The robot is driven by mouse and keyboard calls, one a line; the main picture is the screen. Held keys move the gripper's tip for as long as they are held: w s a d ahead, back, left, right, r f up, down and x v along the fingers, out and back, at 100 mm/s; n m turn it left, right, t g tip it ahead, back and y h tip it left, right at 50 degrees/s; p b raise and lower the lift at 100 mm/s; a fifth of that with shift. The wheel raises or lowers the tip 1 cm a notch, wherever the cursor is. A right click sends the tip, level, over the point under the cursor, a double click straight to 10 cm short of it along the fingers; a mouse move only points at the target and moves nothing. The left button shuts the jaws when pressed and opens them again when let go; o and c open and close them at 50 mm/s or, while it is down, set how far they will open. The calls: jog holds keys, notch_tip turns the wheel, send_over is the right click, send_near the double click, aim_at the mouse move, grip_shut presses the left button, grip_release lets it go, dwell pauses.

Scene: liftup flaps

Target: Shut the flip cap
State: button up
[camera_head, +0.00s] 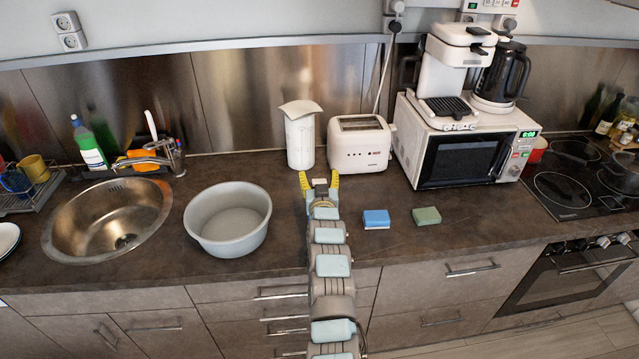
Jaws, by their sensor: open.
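A white cylindrical container (300,142) stands upright at the back of the counter. Its white flip cap (300,108) sits on top and looks tilted rather than flat; its exact angle and hinge are hard to tell. My gripper (320,176), with yellow fingers, is in front of the container and below its cap in the picture. The fingers are spread apart with nothing seen between them. The gripper appears apart from the cap, and it may hide a little of the container's lower right side.
A white toaster (358,146) stands close right of the container. A grey basin (228,218) is at left, beside the sink (108,215). Blue (376,218) and green (427,215) sponges lie right of my arm. A microwave (465,150) stands further right.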

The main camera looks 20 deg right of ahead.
aim_at(319, 182)
jog(key=shift+s+a+f, duration=0.1)
jog(key=shift+s+f, duration=0.05)
jog(key=shift+s, duration=0.25)
jog(key=shift+v, duration=1.35)
jog(key=v, duration=0.8)
jog(key=shift+s, duration=0.2)
jog(key=shift+a, duration=0.1)
jog(key=shift+c, duration=0.3)
